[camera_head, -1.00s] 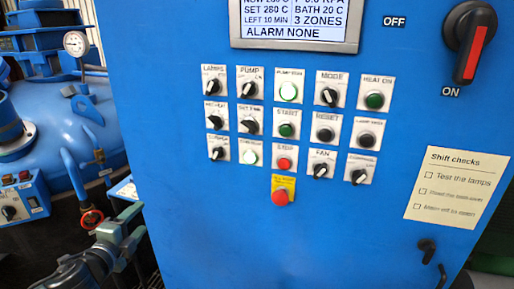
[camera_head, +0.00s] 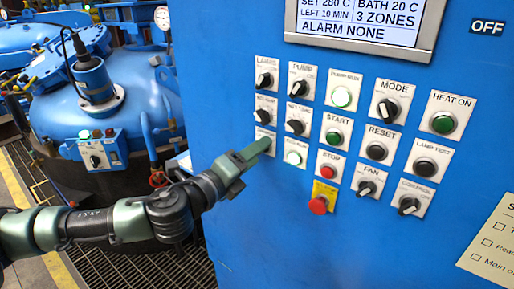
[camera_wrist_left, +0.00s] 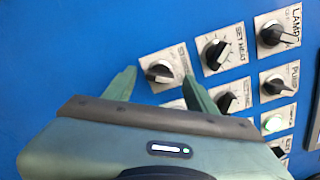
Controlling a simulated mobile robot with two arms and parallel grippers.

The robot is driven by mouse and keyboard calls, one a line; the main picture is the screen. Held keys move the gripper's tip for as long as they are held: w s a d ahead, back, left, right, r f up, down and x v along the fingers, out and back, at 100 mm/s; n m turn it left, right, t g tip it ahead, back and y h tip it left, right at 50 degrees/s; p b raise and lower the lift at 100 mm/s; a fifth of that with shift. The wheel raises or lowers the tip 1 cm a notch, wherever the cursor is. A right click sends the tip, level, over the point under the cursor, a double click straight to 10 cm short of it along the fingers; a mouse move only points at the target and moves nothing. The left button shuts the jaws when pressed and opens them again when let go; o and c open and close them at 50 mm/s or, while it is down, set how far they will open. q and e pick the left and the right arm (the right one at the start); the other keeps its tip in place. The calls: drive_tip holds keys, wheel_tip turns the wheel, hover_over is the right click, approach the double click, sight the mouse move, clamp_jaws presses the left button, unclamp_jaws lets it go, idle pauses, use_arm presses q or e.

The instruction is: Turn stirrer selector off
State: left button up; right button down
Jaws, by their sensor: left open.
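The stirrer selector is taken to be the black knob on a white plate at the bottom left of the panel's switch grid; its label is too blurred to read. In the wrist view this knob (camera_wrist_left: 160,71) lies between and just ahead of the two fingertips. In the head view my left gripper (camera_head: 262,148) is at the panel, in front of the plate (camera_head: 266,133), and hides part of the knob. My left gripper (camera_wrist_left: 159,84) is open, one finger to each side of the knob, with no clear contact. My right gripper is not in view.
The SET HEAT knob (camera_wrist_left: 217,54) is close above. The red STOP button (camera_head: 328,172) and a red button on yellow (camera_head: 318,205) are nearby. A blue vessel (camera_head: 115,105) stands left.

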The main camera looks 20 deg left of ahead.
use_arm(q)
drive_tip(key=shift+w, duration=0.15)
clamp_jaws()
drive_tip(key=shift+n+b, duration=1)
drive_tip(key=shift+n, duration=4.9)
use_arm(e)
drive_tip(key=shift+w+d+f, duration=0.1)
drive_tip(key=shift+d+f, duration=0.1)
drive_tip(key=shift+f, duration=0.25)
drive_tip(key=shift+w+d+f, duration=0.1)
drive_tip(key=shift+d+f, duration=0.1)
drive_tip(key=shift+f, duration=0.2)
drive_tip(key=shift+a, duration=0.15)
